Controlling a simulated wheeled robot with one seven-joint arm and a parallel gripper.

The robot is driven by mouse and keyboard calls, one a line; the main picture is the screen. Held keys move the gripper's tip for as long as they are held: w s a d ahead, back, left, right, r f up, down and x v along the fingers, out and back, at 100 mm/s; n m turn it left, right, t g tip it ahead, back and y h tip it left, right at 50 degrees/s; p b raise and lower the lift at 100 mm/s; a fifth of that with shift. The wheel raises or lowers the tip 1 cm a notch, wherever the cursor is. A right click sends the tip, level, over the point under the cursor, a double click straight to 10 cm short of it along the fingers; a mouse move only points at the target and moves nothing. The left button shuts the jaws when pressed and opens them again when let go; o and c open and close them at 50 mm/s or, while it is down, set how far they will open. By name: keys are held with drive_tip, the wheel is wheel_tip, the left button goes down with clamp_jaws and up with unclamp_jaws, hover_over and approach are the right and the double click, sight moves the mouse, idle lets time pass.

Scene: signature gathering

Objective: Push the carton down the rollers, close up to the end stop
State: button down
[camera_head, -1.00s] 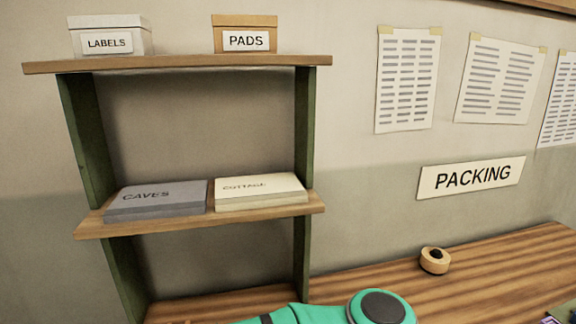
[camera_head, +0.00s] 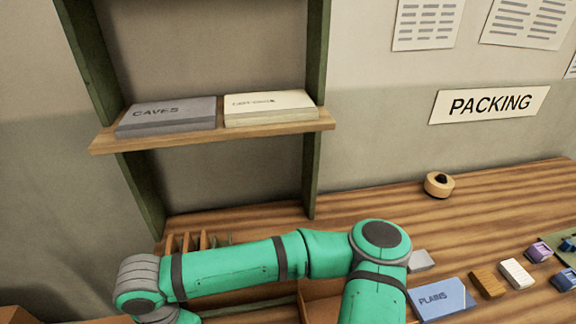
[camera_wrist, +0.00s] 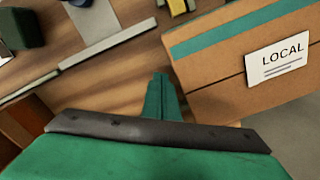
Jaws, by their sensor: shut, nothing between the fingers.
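In the wrist view a brown cardboard carton (camera_wrist: 212,92) with a teal stripe and a white label reading LOCAL fills the right side. My gripper (camera_wrist: 160,82) is shut and empty, its green fingers together just left of the carton's near left side. I cannot tell whether they touch it. The rollers and the end stop cannot be made out in either view. In the head view my arm crosses the lower middle, and my gripper is not visible there.
A blue PLAINS packet (camera_head: 440,298) and several small blocks lie on the wooden bench at right. A round wooden item (camera_head: 438,184) stands further back. A shelf (camera_head: 210,138) holds CAVES and COTTAGE stacks. A grey strip (camera_wrist: 108,45) crosses the wood at the wrist view's upper left.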

drive_tip(key=shift+s+a, duration=0.8)
drive_tip(key=shift+a, duration=2.45)
drive_tip(key=shift+s+a, duration=0.75)
drive_tip(key=shift+a, duration=2.5)
drive_tip(key=shift+s+a, duration=0.8)
drive_tip(key=shift+a, duration=2.45)
drive_tip(key=shift+s+a, duration=0.7)
drive_tip(key=shift+a, duration=2.15)
drive_tip(key=shift+s+a, duration=0.65)
drive_tip(key=shift+a, duration=2.25)
drive_tip(key=shift+s+a, duration=0.7)
drive_tip(key=shift+a, duration=2.15)
drive_tip(key=shift+w+d+r, duration=0.1)
drive_tip(key=shift+w+d, duration=0.05)
drive_tip(key=shift+d, duration=0.5)
drive_tip(key=shift+w+d, duration=0.15)
drive_tip(key=shift+d, duration=0.5)
wheel_tip(320, 180, up, 12)
